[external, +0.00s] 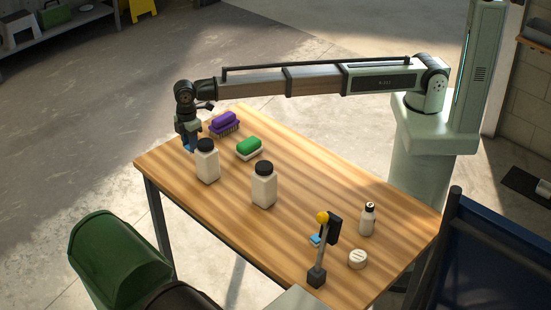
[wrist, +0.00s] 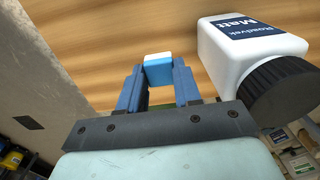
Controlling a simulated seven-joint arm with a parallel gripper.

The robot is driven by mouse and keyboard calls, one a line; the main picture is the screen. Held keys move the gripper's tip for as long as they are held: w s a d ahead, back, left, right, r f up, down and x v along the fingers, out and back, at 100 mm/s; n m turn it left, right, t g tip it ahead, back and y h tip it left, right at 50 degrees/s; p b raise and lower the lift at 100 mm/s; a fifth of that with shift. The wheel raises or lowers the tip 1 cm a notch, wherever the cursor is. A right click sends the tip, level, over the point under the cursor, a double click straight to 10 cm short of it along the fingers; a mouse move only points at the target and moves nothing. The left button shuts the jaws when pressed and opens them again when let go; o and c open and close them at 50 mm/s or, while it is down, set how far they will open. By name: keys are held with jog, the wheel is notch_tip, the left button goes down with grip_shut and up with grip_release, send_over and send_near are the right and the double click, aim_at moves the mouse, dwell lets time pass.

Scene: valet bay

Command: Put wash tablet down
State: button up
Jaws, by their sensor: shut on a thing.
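My gripper (external: 189,143) is low at the far left end of the wooden table (external: 315,185), just behind a white bottle with a black cap (external: 207,166). In the wrist view my gripper (wrist: 158,82) has its blue fingers shut on the wash tablet (wrist: 158,72), a small block with a blue top and white side. The tablet is at the fingertips, with wood grain beyond it. I cannot tell whether it touches the table. In the external view the fingers and bottle mostly hide it.
The labelled bottle (wrist: 245,45) is close on the right in the wrist view. A second bottle (external: 264,188), a purple brush (external: 224,122) and a green-and-white block (external: 249,147) stand nearby. A small blue piece (external: 316,240) lies by a yellow-topped post (external: 320,250). The table's middle right is clear.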

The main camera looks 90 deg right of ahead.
aim_at(193, 166)
jog(key=shift+f, duration=3.15)
jog(key=o, duration=1)
jog(key=shift+f, duration=0.15)
notch_tip(193, 166, up, 12)
jog(key=shift+r, duration=0.2)
